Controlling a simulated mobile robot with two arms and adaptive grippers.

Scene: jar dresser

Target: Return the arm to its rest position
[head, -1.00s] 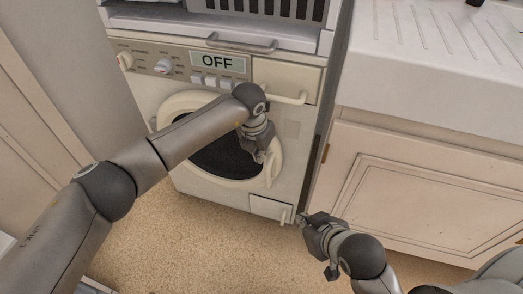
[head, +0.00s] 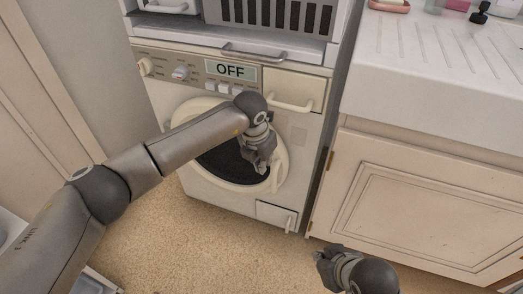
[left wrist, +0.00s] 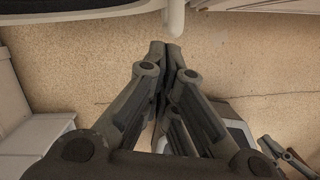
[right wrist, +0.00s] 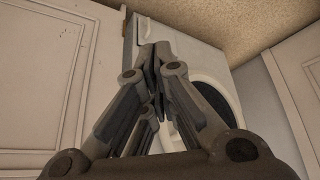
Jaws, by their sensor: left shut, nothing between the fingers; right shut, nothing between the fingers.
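My left arm reaches in from the left in the head view. My left gripper (head: 262,168) hangs in front of the round washing machine door and shows shut and empty in the left wrist view (left wrist: 166,52). My right gripper (head: 322,262) is low in front of the cupboard in the head view. In the right wrist view (right wrist: 153,55) it is shut, with nothing between its fingers. The washing machine (head: 300,165) has an "OFF" display (head: 231,70), and its round door (head: 189,116) looks closed.
A sink cupboard (head: 420,200) with a white drainer top (head: 430,75) stands on the right. A pink dish (head: 389,5) and a dark bottle (head: 480,14) are at its back. The speckled floor (head: 190,250) is open in front. A wooden door (head: 45,105) is at left.

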